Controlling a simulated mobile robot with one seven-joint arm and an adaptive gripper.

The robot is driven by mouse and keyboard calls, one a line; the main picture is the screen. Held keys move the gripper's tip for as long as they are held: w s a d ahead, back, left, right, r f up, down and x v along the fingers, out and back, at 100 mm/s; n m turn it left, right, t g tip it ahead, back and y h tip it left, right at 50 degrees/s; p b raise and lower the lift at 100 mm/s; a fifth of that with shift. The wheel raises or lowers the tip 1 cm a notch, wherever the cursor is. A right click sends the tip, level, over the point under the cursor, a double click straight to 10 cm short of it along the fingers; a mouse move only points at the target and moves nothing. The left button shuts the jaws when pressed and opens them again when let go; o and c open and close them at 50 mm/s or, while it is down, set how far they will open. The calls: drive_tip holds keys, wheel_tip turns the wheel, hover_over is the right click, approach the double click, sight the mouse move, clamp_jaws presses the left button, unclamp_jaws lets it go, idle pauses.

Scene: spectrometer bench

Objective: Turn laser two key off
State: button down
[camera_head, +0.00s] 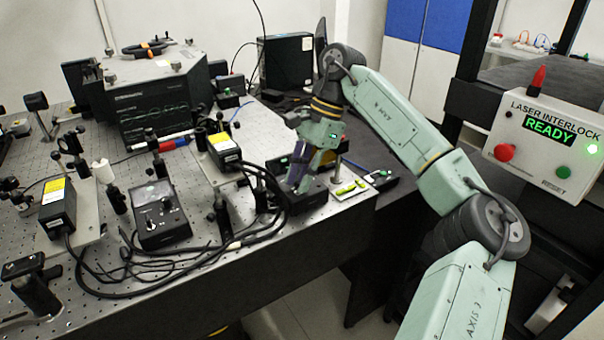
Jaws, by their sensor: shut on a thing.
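My gripper (298,186) is at a black controller box (312,201) near the right edge of the optical bench. Its fingers point down and are shut on the small key on the box's top face. The key itself is hidden by the fingers, so I cannot tell its angle. A small green light shows at the back of this box. A similar black controller box (162,222) with a small key or knob stands further left, apart from my gripper.
Laser heads with yellow labels (57,208) (222,152) stand on the perforated bench (225,285), with black cables looping across the front. Several optic posts stand at left. An interlock panel (548,140) at right reads READY, with a green light.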

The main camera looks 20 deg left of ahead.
idle(0.4)
drive_tip(key=c, duration=1.5)
unclamp_jaws()
drive_tip(key=v, duration=1.2)
